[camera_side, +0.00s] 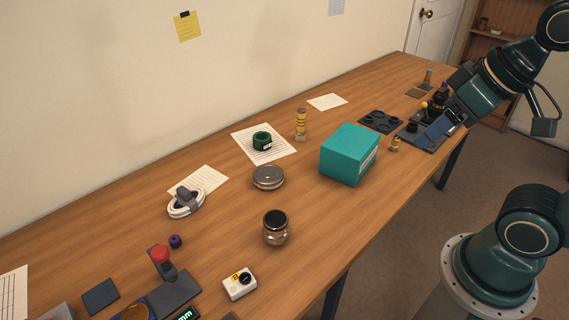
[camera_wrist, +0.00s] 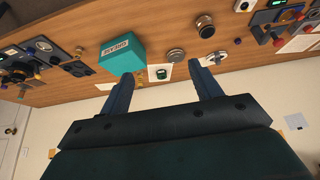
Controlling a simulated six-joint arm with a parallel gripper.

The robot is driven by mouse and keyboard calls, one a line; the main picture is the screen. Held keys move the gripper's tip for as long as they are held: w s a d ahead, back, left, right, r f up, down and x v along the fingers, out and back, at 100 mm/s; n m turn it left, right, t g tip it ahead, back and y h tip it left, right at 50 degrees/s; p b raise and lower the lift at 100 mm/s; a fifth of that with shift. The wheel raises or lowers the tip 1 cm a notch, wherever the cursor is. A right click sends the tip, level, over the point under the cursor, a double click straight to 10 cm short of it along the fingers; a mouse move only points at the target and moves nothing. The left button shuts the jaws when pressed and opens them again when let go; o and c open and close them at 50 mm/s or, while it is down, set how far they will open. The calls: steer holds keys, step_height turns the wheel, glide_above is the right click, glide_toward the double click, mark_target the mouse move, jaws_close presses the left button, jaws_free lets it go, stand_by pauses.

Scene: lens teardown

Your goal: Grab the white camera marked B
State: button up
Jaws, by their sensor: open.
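A small white camera (camera_side: 240,284) with a dark round lens and a yellow mark lies on the table near its front edge, at the lower middle of the side view. The letter on the mark is too small to read. In the wrist view a white body that looks like the same camera (camera_wrist: 243,5) is cut off by the top edge. My gripper (camera_wrist: 160,75) is open with nothing between its fingers. In the side view it is up at the right, over the far end of the table, well away from the white camera.
A teal box (camera_side: 349,154) and a metal tin (camera_side: 268,177) stand farther along. Bare wood lies between the jar and the box.

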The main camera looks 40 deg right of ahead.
steer(key=shift+w, duration=0.1)
steer(key=w+a+f+n+g+y, duration=0.25)
steer(key=w+a+f+n, duration=0.25)
steer(key=w+a+n, duration=0.55)
steer(key=w+a+f+n+g+y, duration=0.1)
steer(key=w+a+f+n, duration=0.1)
steer(key=a+f, duration=0.4)
steer(key=w+a+f+n+g+y, duration=0.1)
steer(key=w+a+f+n, duration=0.2)
steer(key=a+f, duration=0.3)
steer(key=shift+w+a+f+n, duration=0.3)
steer(key=shift+w+a+n, duration=0.05)
steer(key=shift+a, duration=0.6)
steer(key=shift+f, duration=0.1)
glide_above(241, 278)
steer(key=d, duration=0.2)
steer(key=shift+s+f, duration=0.2)
steer(key=shift+f, duration=3.65)
steer(key=shift+a+f+g, duration=0.1)
steer(key=shift+f+g, duration=0.05)
steer(key=shift+g, duration=0.1)
steer(key=shift+x, duration=2.45)
